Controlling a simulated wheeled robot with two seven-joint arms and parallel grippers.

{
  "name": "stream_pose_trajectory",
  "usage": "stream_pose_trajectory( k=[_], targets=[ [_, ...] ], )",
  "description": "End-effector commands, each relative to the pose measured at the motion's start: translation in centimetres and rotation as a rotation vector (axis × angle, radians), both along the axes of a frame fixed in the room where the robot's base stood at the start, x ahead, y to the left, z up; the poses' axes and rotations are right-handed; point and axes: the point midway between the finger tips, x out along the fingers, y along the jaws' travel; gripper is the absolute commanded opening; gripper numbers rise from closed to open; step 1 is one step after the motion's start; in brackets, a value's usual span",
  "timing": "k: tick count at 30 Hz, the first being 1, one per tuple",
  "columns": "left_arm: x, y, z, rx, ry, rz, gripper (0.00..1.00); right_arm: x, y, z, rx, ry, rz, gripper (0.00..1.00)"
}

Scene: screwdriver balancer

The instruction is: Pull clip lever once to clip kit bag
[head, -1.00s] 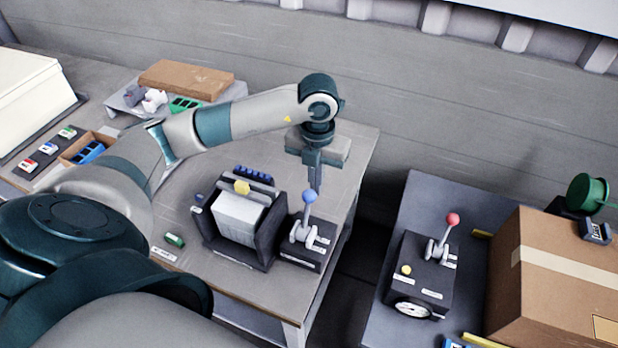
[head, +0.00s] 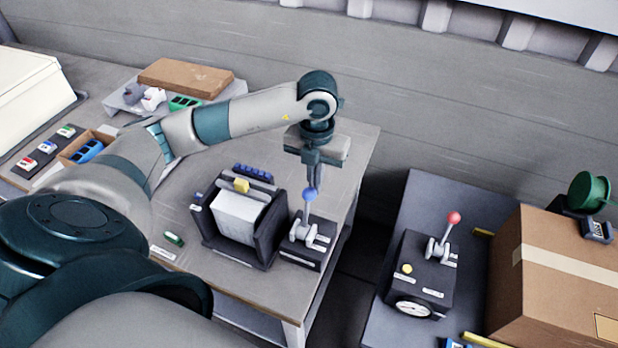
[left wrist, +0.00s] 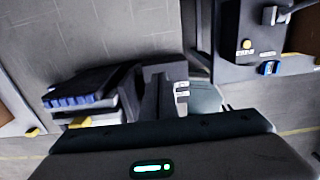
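The lever with a blue knob (head: 309,195) stands up from a small black box (head: 305,250) at the table's right edge. Left of it is a black clip holder (head: 205,225) with a pale, bag-like block (head: 239,217) in it and a yellow knob (head: 241,186) on top. My left gripper (head: 314,182) points down right over the blue knob, its fingertips at or just behind the knob's top. Whether they touch it, and the gap between them, I cannot tell. In the left wrist view the holder shows at lower left; the knob is not clear. My right gripper is not in view.
A second lever with a red knob (head: 454,218) stands on a separate dark bench (head: 425,190) to the right, beside a cardboard box (head: 560,275). A small green item (head: 173,239) lies left of the holder.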

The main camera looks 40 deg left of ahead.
Motion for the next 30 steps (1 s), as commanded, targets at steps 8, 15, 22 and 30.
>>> stream_pose_trajectory(
  k=[8, 15, 22, 30],
  targets=[
    [-0.1, 0.0, 0.1, 0.000, 0.000, 0.000, 0.00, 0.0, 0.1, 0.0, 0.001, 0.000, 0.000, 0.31],
    [-1.2, -0.3, 0.1, 0.000, 0.000, -0.002, 0.00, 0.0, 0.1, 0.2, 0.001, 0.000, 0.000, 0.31],
    [-3.0, -0.7, 0.0, 0.000, 0.001, -0.002, 0.00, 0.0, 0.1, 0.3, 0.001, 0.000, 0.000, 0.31],
    [-4.9, -1.2, 0.0, 0.001, 0.001, -0.002, 0.00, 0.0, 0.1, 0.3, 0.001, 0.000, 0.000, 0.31]
  ],
)
